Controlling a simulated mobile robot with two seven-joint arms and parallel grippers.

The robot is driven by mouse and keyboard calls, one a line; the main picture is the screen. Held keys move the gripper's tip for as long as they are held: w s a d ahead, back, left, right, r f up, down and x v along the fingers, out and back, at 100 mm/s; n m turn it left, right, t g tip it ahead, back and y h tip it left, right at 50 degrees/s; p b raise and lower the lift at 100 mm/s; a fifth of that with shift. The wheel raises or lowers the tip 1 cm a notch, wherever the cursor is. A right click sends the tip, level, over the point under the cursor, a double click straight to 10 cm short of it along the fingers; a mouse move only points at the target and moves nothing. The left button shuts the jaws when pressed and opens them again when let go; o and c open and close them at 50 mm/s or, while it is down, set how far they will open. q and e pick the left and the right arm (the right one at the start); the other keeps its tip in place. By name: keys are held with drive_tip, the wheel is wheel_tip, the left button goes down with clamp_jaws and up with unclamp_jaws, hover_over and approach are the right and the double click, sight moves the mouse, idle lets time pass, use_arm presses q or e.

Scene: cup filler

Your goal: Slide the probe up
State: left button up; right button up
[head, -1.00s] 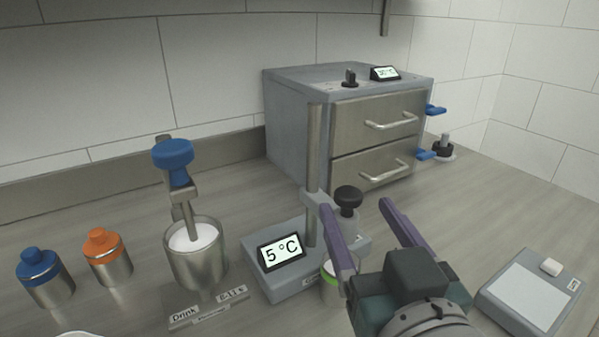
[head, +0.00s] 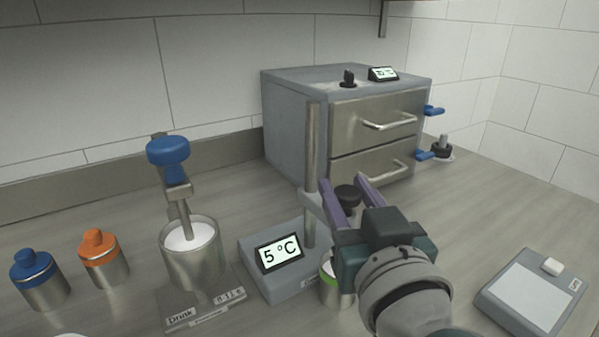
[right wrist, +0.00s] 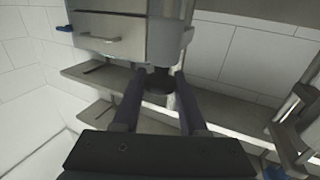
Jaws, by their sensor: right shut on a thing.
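The probe's black knob (head: 347,195) is at the stand beside the 5 °C display (head: 279,254). My right gripper (head: 343,183) is shut on this knob, with one purple finger on each side. In the right wrist view the dark knob (right wrist: 159,80) sits between the fingertips. The slide arm (head: 312,203) meets the upright post (head: 312,150). A metal cup with a green rim (head: 328,284) stands below, partly behind my gripper. The probe's lower part is hidden. My left gripper is out of view.
A cup of white liquid (head: 192,262) stands under a blue-topped dispenser (head: 168,151) at left. Blue (head: 40,282) and orange (head: 102,260) capped canisters stand further left. A two-drawer grey cabinet (head: 292,130) is behind. A scale (head: 532,292) lies at right, with clear counter around it.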

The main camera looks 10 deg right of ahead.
clamp_jaws()
idle(0.8)
